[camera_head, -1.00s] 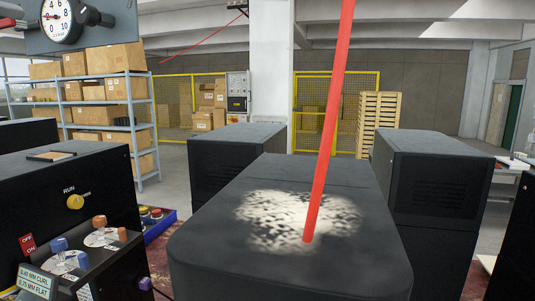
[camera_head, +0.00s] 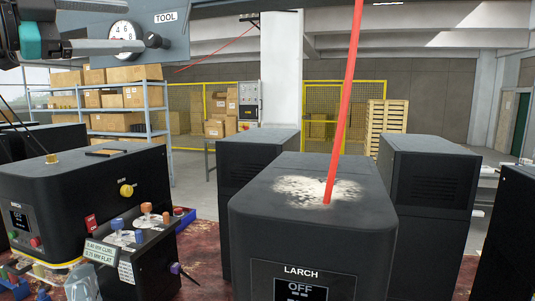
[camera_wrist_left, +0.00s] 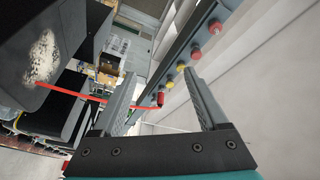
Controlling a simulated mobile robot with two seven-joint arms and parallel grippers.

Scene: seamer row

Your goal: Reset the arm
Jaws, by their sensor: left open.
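My left gripper (camera_head: 105,28) shows at the top left of the head view, in front of a grey panel with a dial (camera_head: 122,36) marked TOOL. The wrist view shows its two grey fingers (camera_wrist_left: 162,78) spread apart with nothing held between them. A red rod or line (camera_head: 347,95) rises from a pale speckled patch on top of the black LARCH machine (camera_head: 300,240). In the wrist view, the red line (camera_wrist_left: 88,97) runs behind a finger toward a red piece between the fingers, apparently beyond them. My right gripper is not in view.
A black machine (camera_head: 60,185) with knobs stands at the left. More black cabinets (camera_head: 258,170) stand behind LARCH. A grey bar (camera_wrist_left: 188,55) with red and yellow knobs lies beyond the fingers in the wrist view. Shelving with boxes (camera_head: 120,122) stands farther back.

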